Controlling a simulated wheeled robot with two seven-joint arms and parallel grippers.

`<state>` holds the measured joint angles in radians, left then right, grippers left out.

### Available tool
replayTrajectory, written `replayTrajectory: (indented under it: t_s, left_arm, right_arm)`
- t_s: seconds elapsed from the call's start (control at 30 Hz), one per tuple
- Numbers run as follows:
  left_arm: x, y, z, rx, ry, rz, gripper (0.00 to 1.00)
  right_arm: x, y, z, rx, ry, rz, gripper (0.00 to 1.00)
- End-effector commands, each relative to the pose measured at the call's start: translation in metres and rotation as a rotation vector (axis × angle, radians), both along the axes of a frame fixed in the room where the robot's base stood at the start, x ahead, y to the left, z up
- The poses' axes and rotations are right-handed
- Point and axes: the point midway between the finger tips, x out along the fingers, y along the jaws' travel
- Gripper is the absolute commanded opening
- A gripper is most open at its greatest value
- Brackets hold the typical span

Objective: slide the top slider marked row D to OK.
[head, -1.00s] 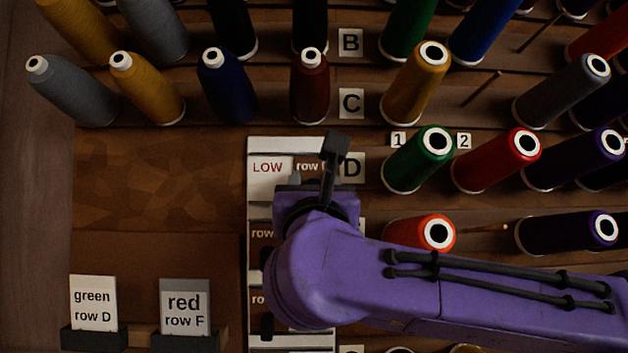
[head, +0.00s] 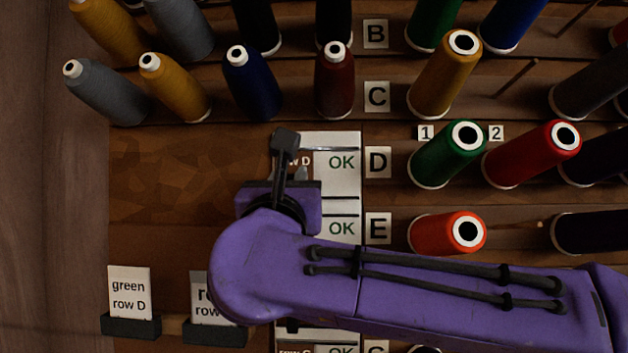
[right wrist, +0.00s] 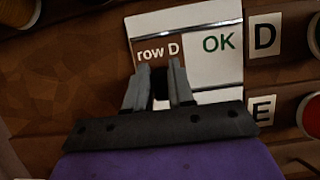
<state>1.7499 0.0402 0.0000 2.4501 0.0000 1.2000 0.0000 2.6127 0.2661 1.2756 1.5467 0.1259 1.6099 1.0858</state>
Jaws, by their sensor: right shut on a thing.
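The row D slider is a brown plate lettered "row D" (right wrist: 158,50); in the head view (head: 302,161) my gripper partly hides it. It sits at the left of its white track, with the green "OK" field (head: 341,162) uncovered to its right; "OK" also shows in the right wrist view (right wrist: 218,43). No "LOW" field shows. My right gripper (right wrist: 160,70) is shut on the slider, its two grey fingers around a dark knob below the lettering. In the head view, my right gripper (head: 299,173) is mostly behind its own wrist. My left gripper is out of view.
Below, a row E track with its own "OK" (head: 341,228) sits close under my wrist. A green thread cone (head: 447,155) and a red one (head: 533,155) stick out to the right. A "green row D" card (head: 129,292) stands lower left. Bare wood (head: 180,180) lies left.

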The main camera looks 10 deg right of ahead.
Motion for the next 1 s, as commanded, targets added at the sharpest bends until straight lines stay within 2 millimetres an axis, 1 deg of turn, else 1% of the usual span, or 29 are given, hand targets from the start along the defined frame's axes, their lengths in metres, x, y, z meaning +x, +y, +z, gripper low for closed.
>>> replayTrajectory:
  t_s: [0.17,0.2,0.23,0.27,0.5,0.6,0.67,0.83,0.9,1.0]
  left_arm:
    - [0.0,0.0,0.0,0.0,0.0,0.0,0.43]
    - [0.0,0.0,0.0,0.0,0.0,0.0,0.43]
    - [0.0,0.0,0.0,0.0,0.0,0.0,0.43]
    - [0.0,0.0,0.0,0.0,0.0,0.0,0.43]
    - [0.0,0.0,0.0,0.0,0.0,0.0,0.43]
    - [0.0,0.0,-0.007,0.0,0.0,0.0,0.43]
    - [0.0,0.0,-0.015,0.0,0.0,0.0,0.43]
    - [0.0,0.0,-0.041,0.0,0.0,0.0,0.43]
    - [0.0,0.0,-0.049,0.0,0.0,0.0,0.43]
    - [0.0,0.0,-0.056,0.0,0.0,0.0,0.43]
  right_arm:
    - [-0.001,0.0,0.001,-0.003,-0.003,0.001,0.0]
    - [-0.001,0.0,0.001,-0.003,-0.003,0.001,0.33]
    - [-0.001,0.0,0.001,-0.003,-0.003,0.0,0.42]
    - [-0.001,0.0,0.001,-0.003,-0.003,0.0,0.45]
    - [-0.001,-0.002,0.0,-0.002,-0.002,-0.003,0.45]
    - [-0.007,0.0,-0.005,-0.002,-0.003,-0.002,0.45]
    - [-0.015,0.002,-0.01,-0.002,-0.004,0.001,0.45]
    - [-0.053,0.011,-0.029,-0.005,-0.005,0.001,0.45]
    - [-0.068,0.015,-0.034,-0.004,-0.006,0.001,0.45]
    - [-0.083,0.018,-0.039,-0.005,-0.004,0.0,0.45]
